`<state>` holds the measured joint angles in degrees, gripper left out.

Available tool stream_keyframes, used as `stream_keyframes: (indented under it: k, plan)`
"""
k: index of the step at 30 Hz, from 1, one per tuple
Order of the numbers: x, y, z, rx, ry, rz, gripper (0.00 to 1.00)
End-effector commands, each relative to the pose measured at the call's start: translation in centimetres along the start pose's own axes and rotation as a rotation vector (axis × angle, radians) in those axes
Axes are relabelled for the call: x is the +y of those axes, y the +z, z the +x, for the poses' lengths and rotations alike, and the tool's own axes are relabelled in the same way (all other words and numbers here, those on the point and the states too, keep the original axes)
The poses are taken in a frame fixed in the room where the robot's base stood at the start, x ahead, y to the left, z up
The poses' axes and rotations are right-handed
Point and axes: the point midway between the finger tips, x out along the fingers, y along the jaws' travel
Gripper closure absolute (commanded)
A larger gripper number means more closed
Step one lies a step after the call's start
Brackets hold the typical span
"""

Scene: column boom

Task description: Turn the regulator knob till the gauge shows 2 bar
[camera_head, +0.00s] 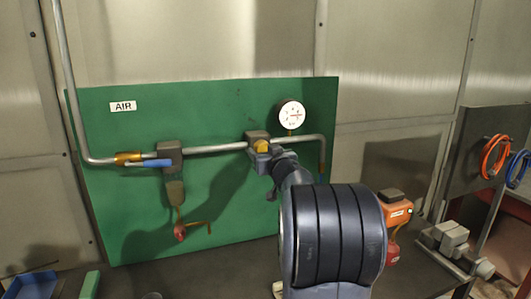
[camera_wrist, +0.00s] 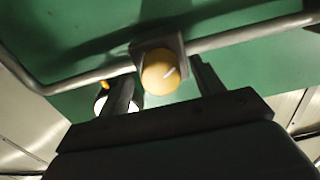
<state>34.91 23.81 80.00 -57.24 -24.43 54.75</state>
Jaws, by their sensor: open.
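The regulator (camera_head: 257,136) is a grey block on the grey pipe, with a yellow knob (camera_head: 262,146) on its front. My gripper (camera_head: 263,160) is in front of the knob and hides part of it. In the wrist view the yellow knob (camera_wrist: 160,73) lies between the two dark fingers of my gripper (camera_wrist: 160,85), which are apart. I cannot tell whether either finger touches it. The round white gauge (camera_head: 291,115) stands above the pipe, right of the knob.
A green board (camera_head: 225,215) carries the pipe (camera_head: 215,148), an AIR label (camera_head: 123,106), a blue-handled valve (camera_head: 150,162) and a grey filter with a red part (camera_head: 180,232) below. Orange and blue hoses (camera_head: 495,156) hang far right.

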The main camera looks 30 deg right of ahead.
Motion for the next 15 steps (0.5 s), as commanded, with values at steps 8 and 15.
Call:
stream_keyframes:
  k: [8,15]
  plan:
    - [-0.01,0.0,-0.01,0.0,0.0,0.0,0.44]
    - [-0.01,0.01,-0.02,0.0,0.0,0.0,0.64]
